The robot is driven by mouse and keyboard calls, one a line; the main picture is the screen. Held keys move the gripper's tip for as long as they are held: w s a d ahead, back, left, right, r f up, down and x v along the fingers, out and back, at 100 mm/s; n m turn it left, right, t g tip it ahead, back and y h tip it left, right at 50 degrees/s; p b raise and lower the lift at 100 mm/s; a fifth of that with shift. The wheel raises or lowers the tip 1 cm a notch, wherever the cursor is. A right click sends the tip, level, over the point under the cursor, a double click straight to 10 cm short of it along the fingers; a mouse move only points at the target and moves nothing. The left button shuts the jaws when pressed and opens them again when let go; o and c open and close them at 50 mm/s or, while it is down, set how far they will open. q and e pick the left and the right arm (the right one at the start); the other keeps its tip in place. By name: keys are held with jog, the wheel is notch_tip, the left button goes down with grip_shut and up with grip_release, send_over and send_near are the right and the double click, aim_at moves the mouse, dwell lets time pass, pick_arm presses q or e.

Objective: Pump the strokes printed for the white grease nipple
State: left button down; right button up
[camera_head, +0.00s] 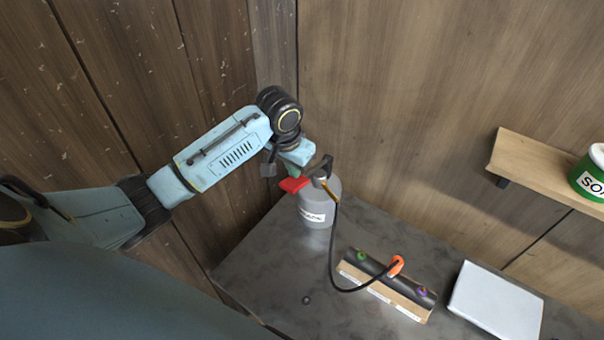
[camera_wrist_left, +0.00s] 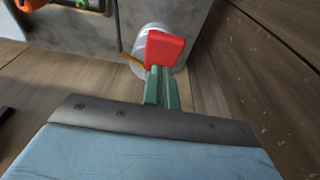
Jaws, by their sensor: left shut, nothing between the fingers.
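A grey grease pump (camera_head: 318,205) with a label stands on the dark table by the wall. Its red lever pad (camera_head: 293,185) sticks out to the left; it also shows in the left wrist view (camera_wrist_left: 165,48). My left gripper (camera_head: 290,168) is shut and empty, close by the pad. Its green fingers (camera_wrist_left: 160,88) reach toward the pad; I cannot tell if they touch it. A black hose (camera_head: 333,260) runs from the pump to an orange coupler (camera_head: 396,265) on a dark bar. A green nipple (camera_head: 362,256) and a purple nipple (camera_head: 422,291) show there. No white nipple is visible.
A tan strip (camera_head: 400,303) with small white labels, too small to read, lies along the bar's front. A white panel (camera_head: 496,300) lies at the right on the table (camera_head: 255,280). A wooden shelf (camera_head: 530,160) holds a green can (camera_head: 590,176). Walls stand close behind the pump.

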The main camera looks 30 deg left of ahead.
aim_at(294, 181)
pick_arm(q)
jog(key=x, duration=0.2)
jog(key=s+x, duration=0.1)
jog(key=x, duration=0.2)
jog(key=shift+f, duration=0.15)
jog(key=v, duration=0.2)
jog(key=w+v, duration=0.1)
jog(key=v, duration=0.1)
jog(key=shift+s+r, duration=0.1)
jog(key=shift+r, duration=0.55)
dwell(0.5)
jog(key=shift+w+v, duration=0.2)
jog(key=shift+v, duration=0.75)
jog(key=shift+w+v, duration=0.2)
jog(key=shift+v, duration=0.8)
jog(key=shift+w+v, duration=0.2)
jog(key=shift+v, duration=0.75)
jog(key=shift+r, duration=0.1)
